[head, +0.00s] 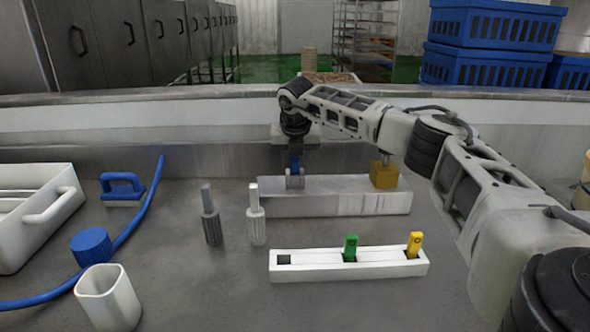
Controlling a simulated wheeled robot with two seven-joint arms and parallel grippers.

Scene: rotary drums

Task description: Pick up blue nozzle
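The blue nozzle (295,164) is at the left end of a long grey metal block (345,203). A light grey clevis-like piece (295,182) shows at its foot. My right arm reaches in from the right, and my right gripper (296,154) points down right at the blue nozzle. The gripper's fingers are small, dark and partly merged with the nozzle, so I cannot tell whether they are closed on it. My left gripper is not in view.
A yellow block (384,177) sits on the metal block's right end. In front is a white holder (348,270) with green (350,247) and yellow (415,244) pieces and an empty square slot. Two grey handled tools (211,220) stand left.

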